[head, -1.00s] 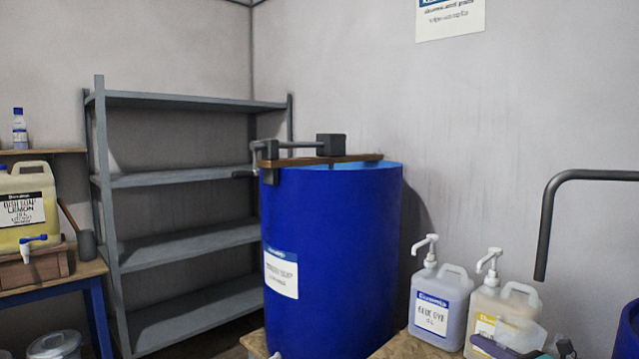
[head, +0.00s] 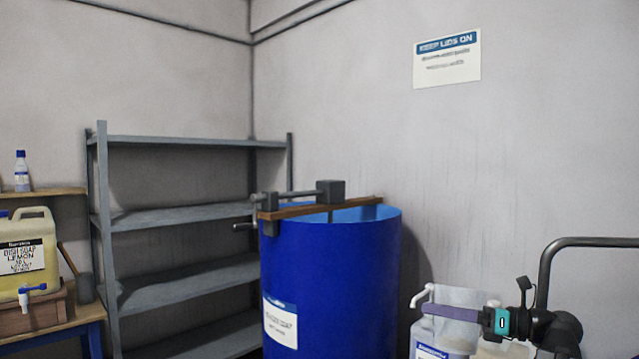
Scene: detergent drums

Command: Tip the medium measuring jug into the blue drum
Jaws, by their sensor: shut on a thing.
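The blue drum (head: 330,270) stands in the middle of the head view with its top open and a white label low on its front. Its floor end is out of frame. My gripper (head: 455,312) is at the lower right, right of the drum and apart from it. Its purple finger lies across a clear, whitish measuring jug (head: 462,297), and it is shut on it. The jug looks roughly upright and is below the drum's rim. What it holds, and its far side, I cannot make out.
A wooden bar (head: 300,210) with a grey clamp-and-crank stirrer (head: 330,191) crosses the drum's top, leaving the right part of the opening clear. Grey shelves (head: 190,214) are empty. A dark bent pipe (head: 590,242) is at right.

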